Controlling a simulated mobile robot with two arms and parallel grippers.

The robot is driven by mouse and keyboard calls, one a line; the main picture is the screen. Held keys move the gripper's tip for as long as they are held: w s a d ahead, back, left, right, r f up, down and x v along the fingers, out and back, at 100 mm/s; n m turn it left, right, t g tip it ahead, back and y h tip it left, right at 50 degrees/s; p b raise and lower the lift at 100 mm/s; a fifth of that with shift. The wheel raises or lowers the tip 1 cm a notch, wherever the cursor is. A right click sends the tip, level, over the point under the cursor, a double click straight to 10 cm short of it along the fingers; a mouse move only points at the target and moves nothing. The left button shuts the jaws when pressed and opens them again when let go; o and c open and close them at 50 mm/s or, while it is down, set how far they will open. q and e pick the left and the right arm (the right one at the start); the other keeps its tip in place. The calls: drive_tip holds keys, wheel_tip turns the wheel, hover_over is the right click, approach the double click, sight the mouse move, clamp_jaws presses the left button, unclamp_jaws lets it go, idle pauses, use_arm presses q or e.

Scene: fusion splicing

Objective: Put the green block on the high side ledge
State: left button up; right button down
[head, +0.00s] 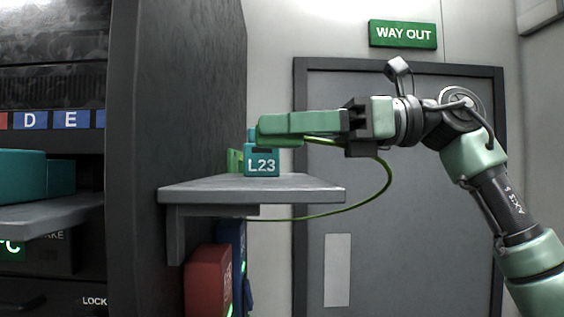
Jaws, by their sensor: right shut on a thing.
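A teal-green block labelled L23 (262,167) is at the high side ledge (290,186), a grey shelf on the side of the dark rack. The block is upright, its underside at the level of the ledge top; I cannot tell whether it bears on it. My right gripper (265,131) reaches in from the right, its green fingers shut on the block's upper part and hiding some of it. A lighter green piece (234,161) shows just left of the block, partly hidden. My left gripper is not in view.
A thin green cable (388,185) loops from near my right gripper to below the ledge. Red (205,285) and blue (232,262) units sit under the ledge. A lower shelf (50,213) with teal boxes is at left. The ledge's right part is bare.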

sight(282, 182)
wheel_tip(282, 182, down, 4)
drive_tip(key=shift+f, duration=0.1)
idle(0.4)
drive_tip(key=shift+f, duration=0.15)
drive_tip(key=c, duration=1)
unclamp_jaws()
